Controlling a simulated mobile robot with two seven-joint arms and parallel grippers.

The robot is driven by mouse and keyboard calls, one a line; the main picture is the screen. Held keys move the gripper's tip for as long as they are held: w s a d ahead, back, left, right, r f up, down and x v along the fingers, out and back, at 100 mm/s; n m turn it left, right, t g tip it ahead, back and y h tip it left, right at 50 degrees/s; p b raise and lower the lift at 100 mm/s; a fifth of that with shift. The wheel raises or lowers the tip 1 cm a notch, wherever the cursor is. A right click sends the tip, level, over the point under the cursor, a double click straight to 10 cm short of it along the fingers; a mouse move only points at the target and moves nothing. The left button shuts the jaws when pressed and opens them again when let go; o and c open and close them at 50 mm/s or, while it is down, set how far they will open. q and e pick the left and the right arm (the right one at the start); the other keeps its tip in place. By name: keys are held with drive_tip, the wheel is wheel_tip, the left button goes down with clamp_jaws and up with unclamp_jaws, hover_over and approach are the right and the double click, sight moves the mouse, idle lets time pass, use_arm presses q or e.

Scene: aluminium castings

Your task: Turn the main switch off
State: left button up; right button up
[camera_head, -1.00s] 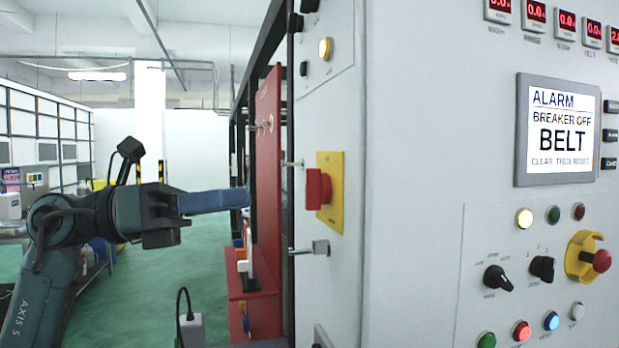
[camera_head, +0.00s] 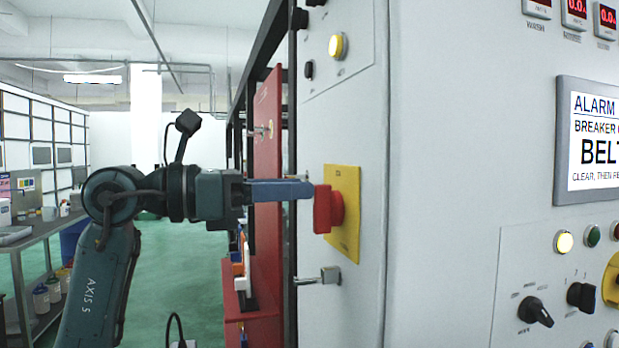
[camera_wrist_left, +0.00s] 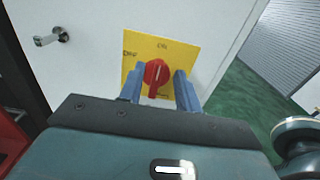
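The main switch is a red rotary knob (camera_head: 328,208) on a yellow plate (camera_head: 345,240) on the cabinet side. In the left wrist view the knob (camera_wrist_left: 156,77) has an upright handle with a pale line towards the ON mark at the plate's top; OFF (camera_wrist_left: 130,54) is at its left. My left gripper (camera_head: 310,190) points at the knob from the left, its blue fingertips at the knob's edge. In the wrist view the fingers stand apart, one on each side of the knob, with visible gaps; contact cannot be told. My right gripper is not in view.
The grey cabinet (camera_head: 430,150) carries a screen (camera_head: 592,140) reading an alarm about the breaker and belt. A metal door handle (camera_head: 318,277) sticks out below the switch plate. A red panel (camera_head: 267,180) stands behind my gripper. Green floor is open at the left.

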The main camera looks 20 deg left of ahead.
sight(326, 209)
use_arm(q)
drive_tip(key=shift+x, duration=1.6)
drive_tip(key=c, duration=0.6)
drive_tip(key=shift+f, duration=0.15)
clamp_jaws()
